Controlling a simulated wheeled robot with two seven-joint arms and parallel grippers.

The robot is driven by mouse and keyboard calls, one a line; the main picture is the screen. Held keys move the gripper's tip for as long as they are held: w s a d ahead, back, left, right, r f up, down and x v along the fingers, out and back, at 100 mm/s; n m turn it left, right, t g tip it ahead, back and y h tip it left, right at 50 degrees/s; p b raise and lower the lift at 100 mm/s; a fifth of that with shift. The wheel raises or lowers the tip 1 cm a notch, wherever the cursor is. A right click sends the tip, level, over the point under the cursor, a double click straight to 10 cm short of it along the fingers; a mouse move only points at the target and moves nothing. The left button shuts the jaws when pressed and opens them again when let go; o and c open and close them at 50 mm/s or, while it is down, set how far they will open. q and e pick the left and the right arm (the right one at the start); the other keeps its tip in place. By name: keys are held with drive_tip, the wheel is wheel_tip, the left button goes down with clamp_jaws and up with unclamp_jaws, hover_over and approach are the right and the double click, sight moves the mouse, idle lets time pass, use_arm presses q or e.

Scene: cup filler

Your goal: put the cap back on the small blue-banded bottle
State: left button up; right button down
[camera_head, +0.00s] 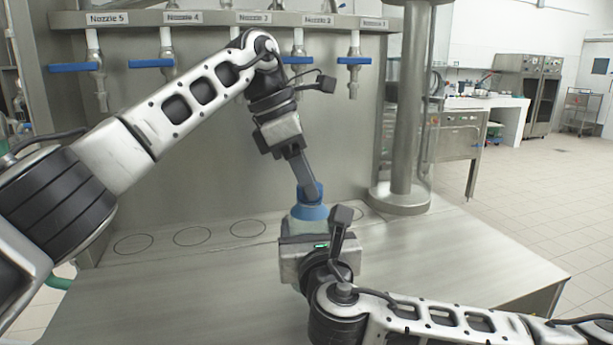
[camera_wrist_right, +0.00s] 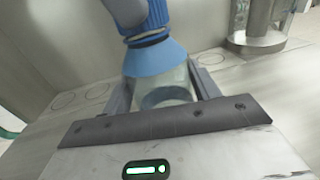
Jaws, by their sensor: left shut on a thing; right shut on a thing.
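The small bottle (camera_wrist_right: 165,88) is clear, with a blue band (camera_wrist_right: 155,60) around its sloping shoulder; the band also shows in the head view (camera_head: 310,213). My right gripper (camera_head: 308,228) is shut on the bottle and holds it roughly upright, slightly tilted. The blue ribbed cap (camera_wrist_right: 168,16) is directly over the bottle's neck; it also shows in the head view (camera_head: 304,195). My left gripper (camera_head: 307,186) is shut on the cap from above. A narrow dark ring shows between cap and band. I cannot tell whether the cap is seated. My right gripper hides the bottle's lower part.
Several labelled nozzles with blue levers (camera_head: 152,63) hang along the back. Marked circles (camera_head: 192,236) lie on the metal table (camera_head: 200,290) below them. A steel column (camera_head: 405,110) stands to the right of the bottle. The table's right side is clear.

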use_arm(q)
drive_tip(key=m+g, duration=0.1)
drive_tip(key=m, duration=0.1)
drive_tip(key=shift+w+d+m, duration=0.1)
drive_tip(key=shift+w+m, duration=0.05)
drive_tip(key=shift+m, duration=0.85)
drive_tip(key=o, duration=1.5)
